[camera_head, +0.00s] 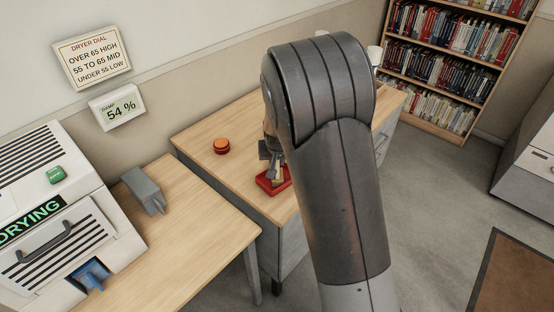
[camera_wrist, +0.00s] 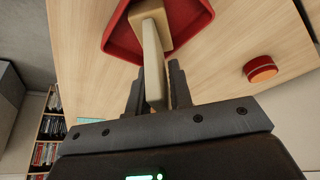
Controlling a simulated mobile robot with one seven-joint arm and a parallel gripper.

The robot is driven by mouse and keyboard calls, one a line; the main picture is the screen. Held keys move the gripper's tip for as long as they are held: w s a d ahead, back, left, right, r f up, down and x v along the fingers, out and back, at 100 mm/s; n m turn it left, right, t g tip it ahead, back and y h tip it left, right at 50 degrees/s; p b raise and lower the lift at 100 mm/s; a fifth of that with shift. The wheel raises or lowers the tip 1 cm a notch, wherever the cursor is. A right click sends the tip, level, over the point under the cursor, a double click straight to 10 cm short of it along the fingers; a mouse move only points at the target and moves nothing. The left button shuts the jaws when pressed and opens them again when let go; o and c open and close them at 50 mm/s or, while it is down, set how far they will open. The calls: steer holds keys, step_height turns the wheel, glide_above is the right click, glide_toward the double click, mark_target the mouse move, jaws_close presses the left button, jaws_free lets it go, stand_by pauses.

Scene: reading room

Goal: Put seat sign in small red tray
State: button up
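The seat sign (camera_wrist: 153,62) is a thin cream plate on a pale wooden block. In the wrist view its block end lies over the small red tray (camera_wrist: 121,37), and the plate runs back between my fingers. My gripper (camera_wrist: 156,88) has one finger close on each side of the plate and looks shut on it. In the head view my gripper (camera_head: 271,156) is low over the red tray (camera_head: 264,183) on the wooden desk. My arm and gripper hide most of the sign there. I cannot tell whether the block rests on the tray floor.
A round red-orange object (camera_head: 221,146) stands on the desk left of the tray; it also shows in the wrist view (camera_wrist: 260,70). A grey device (camera_head: 143,190) and a white drying machine (camera_head: 60,225) stand on the nearer table. A bookcase (camera_head: 455,60) is at the back right.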

steer(key=shift+o, duration=1.2)
steer(key=shift+r, duration=0.1)
steer(key=v, duration=1.2)
steer(key=s+d+r+y, duration=0.1)
steer(key=s+d+r, duration=0.35)
steer(key=s, duration=0.25)
steer(key=s+d+r, duration=0.3)
steer(key=s+r, duration=0.2)
steer(key=s, duration=0.2)
steer(key=s+d+r+t+h, duration=0.1)
steer(key=s+d+r, duration=0.1)
steer(key=s, duration=1.2)
steer(key=shift+s+d, duration=0.2)
steer(key=shift+d, duration=0.25)
